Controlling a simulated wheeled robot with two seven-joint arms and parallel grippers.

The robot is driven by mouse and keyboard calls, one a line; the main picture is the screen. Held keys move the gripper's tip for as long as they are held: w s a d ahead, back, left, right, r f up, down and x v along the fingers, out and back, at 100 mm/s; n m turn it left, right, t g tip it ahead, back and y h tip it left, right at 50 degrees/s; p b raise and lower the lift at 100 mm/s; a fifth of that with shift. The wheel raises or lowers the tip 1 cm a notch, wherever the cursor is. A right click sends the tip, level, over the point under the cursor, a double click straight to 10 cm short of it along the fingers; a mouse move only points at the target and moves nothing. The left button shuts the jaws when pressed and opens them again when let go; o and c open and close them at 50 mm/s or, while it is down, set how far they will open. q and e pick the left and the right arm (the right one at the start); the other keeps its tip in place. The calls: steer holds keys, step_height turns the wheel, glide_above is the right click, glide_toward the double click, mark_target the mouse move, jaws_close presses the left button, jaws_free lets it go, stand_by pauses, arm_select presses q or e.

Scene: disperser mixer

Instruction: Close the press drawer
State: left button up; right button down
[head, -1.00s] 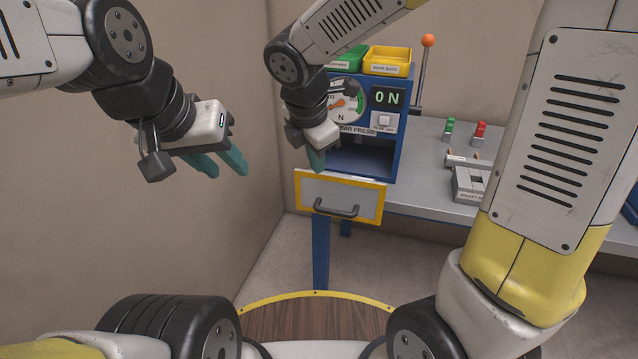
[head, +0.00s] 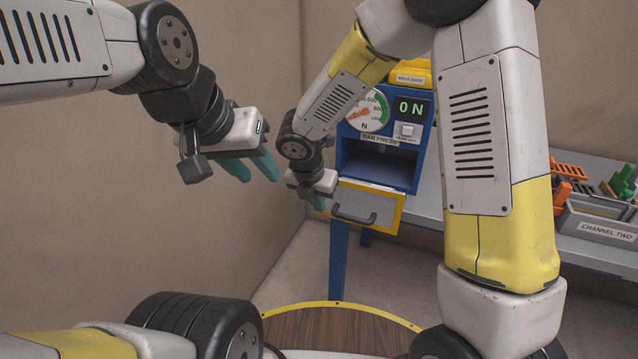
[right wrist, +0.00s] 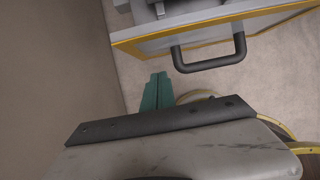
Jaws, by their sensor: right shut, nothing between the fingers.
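The press drawer (head: 388,208) has a grey front with a yellow border and a dark bar handle (head: 358,219). It sits below the dark bay of the blue bar press (head: 428,150). How far out it stands is hard to tell. In the right wrist view the drawer front (right wrist: 150,45) and handle (right wrist: 210,65) show at the top. My right gripper (head: 319,204) is at the drawer front's left edge, partly covering it. Its teal fingertips (right wrist: 158,80) are together and empty, left of the handle. My left gripper (head: 252,170) is open and empty, raised left of the press.
A workbench (head: 435,208) extends right of the press, partly hidden by my right arm. A grey tray marked CHANNEL TWO (head: 605,232) and orange and green parts stand on it. The beige wall (head: 100,240) is close on the left.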

steer(key=shift+w+d+r, duration=0.1)
steer(key=shift+w+d, duration=0.15)
steer(key=shift+w, duration=0.5)
steer(key=shift+w+d, duration=0.25)
steer(key=shift+w, duration=0.45)
